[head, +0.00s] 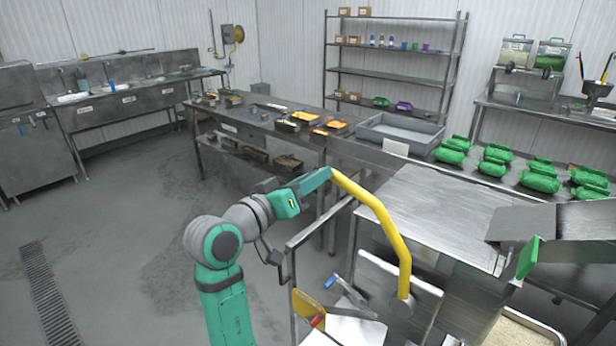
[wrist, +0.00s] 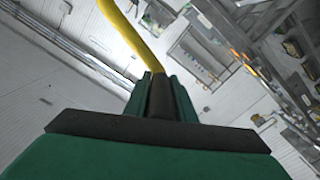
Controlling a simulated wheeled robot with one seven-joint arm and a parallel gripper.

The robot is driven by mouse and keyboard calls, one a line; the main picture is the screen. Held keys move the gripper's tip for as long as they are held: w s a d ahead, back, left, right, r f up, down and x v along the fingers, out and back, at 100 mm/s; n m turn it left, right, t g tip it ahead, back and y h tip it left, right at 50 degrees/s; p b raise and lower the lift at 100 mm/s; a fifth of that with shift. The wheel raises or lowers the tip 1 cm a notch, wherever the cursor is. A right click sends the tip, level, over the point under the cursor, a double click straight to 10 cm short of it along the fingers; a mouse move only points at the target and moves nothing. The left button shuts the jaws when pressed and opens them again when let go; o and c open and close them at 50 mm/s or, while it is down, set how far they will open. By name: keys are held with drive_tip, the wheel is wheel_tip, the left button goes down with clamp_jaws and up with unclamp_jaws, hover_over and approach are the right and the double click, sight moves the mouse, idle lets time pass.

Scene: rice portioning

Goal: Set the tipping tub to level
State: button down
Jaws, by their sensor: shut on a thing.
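My gripper (head: 322,178) is shut on the upper end of a bent yellow lever (head: 385,220). The lever rises from a round pivot (head: 404,305) on a steel side panel. The tipping tub seems to be the steel body (head: 425,300) beside the pivot at lower right. Its inside is mostly hidden, and I cannot tell its exact tilt.
A flat steel top (head: 440,210) lies right of the lever. A grey tray (head: 400,132) sits on the long bench. A blue-handled lever (head: 345,285) and a yellow plate (head: 308,308) are below my gripper. The left floor is clear.

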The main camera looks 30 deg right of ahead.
drive_tip(key=shift+w+f, duration=0.2)
drive_tip(key=shift+f, duration=0.25)
drive_tip(key=c, duration=1.5)
unclamp_jaws()
drive_tip(key=shift+w+a, duration=0.1)
drive_tip(key=shift+r, duration=0.1)
drive_tip(key=shift+r, duration=0.1)
drive_tip(key=v, duration=1.1)
